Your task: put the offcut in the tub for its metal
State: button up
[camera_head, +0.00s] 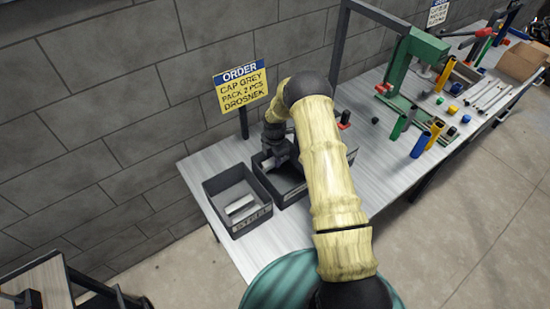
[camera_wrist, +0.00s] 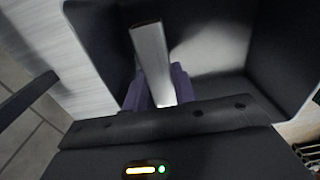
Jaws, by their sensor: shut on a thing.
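My gripper (camera_head: 276,155) is shut on a silver, bar-like metal offcut (camera_wrist: 151,58), which sticks out from between the purple fingers (camera_wrist: 157,88). The offcut is not clear in the head view. My gripper is over or in the right-hand dark tub (camera_head: 268,187); its dark walls (camera_wrist: 100,42) surround the offcut in the wrist view. I cannot tell whether the offcut touches the tub. The left dark tub (camera_head: 250,223) has a front label that seems to read STEEL, and silver pieces (camera_head: 240,207) lie in it. My arm hides the right tub's label.
An order sign (camera_head: 240,85) stands behind the tubs, near the block wall. A green press (camera_head: 405,70) and several coloured tubes and caps stand farther right on the bench (camera_head: 380,165). Bare bench lies in front of the left tub.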

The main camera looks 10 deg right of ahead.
jog(key=shift+f+b, duration=0.35)
jog(key=shift+f, duration=0.1)
jog(key=o, duration=0.8)
jog(key=shift+r, duration=0.15)
jog(key=shift+r+p, duration=0.55)
jog(key=shift+p, duration=0.1)
notch_tip(320, 180, up, 12)
jog(key=b, duration=0.4)
